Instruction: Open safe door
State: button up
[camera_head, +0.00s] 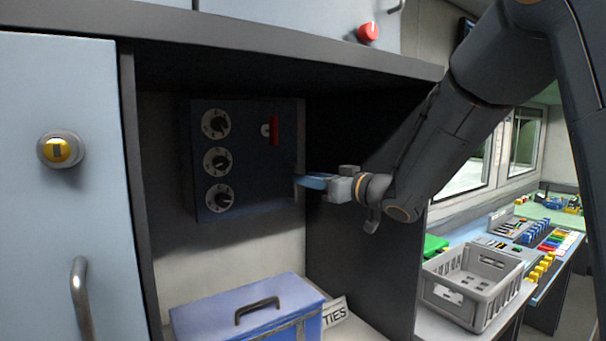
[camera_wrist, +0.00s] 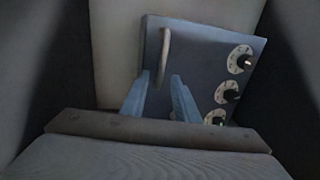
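In the wrist view the safe (camera_wrist: 200,65) appears tilted, dials at right, handle (camera_wrist: 165,50) at upper left. The handle's lower end appears between the fingertips; contact cannot be told.
A blue case (camera_head: 250,310) stands on the niche floor below the safe. The niche's dark right wall (camera_head: 350,245) is close to my arm. A grey crate (camera_head: 470,285) stands at right. A cabinet door with a yellow lock (camera_head: 61,149) is at left.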

jog(key=shift+x, duration=1.1)
jog(key=shift+s, duration=0.1)
grip_shut()
